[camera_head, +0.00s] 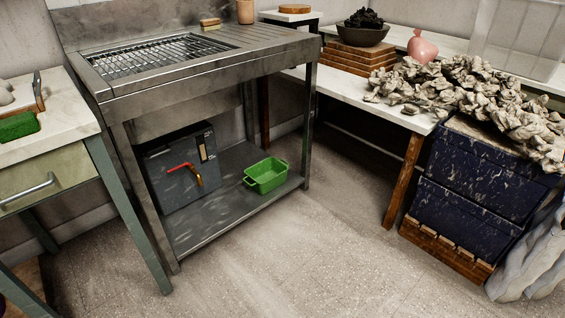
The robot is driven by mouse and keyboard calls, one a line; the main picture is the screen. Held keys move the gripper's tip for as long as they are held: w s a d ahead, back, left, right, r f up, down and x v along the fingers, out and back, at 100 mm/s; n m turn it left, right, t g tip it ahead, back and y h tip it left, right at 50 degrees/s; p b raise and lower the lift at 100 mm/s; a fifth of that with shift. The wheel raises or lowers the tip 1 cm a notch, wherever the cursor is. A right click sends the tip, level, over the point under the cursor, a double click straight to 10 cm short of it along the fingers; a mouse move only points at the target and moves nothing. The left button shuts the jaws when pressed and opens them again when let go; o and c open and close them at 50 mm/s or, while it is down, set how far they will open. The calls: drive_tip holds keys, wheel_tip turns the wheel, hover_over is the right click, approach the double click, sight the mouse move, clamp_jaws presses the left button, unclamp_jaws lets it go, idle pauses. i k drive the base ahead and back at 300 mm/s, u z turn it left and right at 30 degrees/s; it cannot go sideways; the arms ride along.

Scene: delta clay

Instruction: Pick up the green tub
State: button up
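The green tub (266,182) sits upright on the lower shelf of a grey metal sink stand (222,215), near the front right of that shelf. It is small, open at the top and has handles at its ends. It looks empty, though its floor is only partly visible. My gripper is not in view.
A grey box (173,175) with a red-handled tap stands left of the tub on the shelf. The stand's top and legs (309,125) surround the shelf. A blue cabinet (465,190) stands at right, and a drawer table (50,165) at left. The floor (300,260) in front is clear.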

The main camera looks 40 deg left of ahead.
sight(264, 175)
drive_tip(key=u, duration=0.5)
drive_tip(key=i, duration=1.4)
drive_tip(key=u, duration=1.95)
drive_tip(key=i, duration=1.05)
drive_tip(key=u, duration=0.85)
